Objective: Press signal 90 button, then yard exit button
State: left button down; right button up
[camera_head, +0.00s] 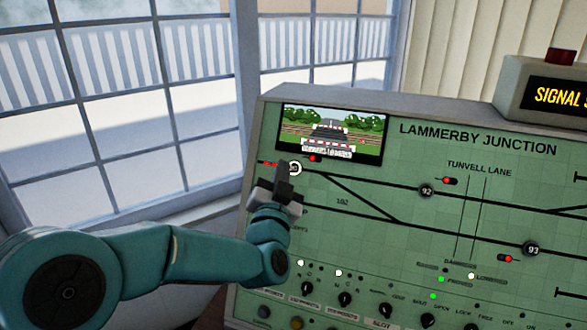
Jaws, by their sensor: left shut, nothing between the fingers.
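A round button with a bright white ring (296,168) sits on the upper left track line of the green panel. Its label is partly covered by my gripper, so I cannot read it as signal 90. My left gripper (284,173) is shut and empty, with its fingertips at the left side of this button. I cannot tell whether they touch it. I cannot make out a yard exit button; my gripper and arm cover part of the panel's left side. My right gripper is not in view.
The panel (440,150) reads Lammerby Junction and has a small level-crossing screen (330,132). Round buttons 92 (427,191) and 93 (531,249) sit further right. Several black knobs (345,299) line the lower edge. A signal display box (550,92) stands on top. Windows are behind.

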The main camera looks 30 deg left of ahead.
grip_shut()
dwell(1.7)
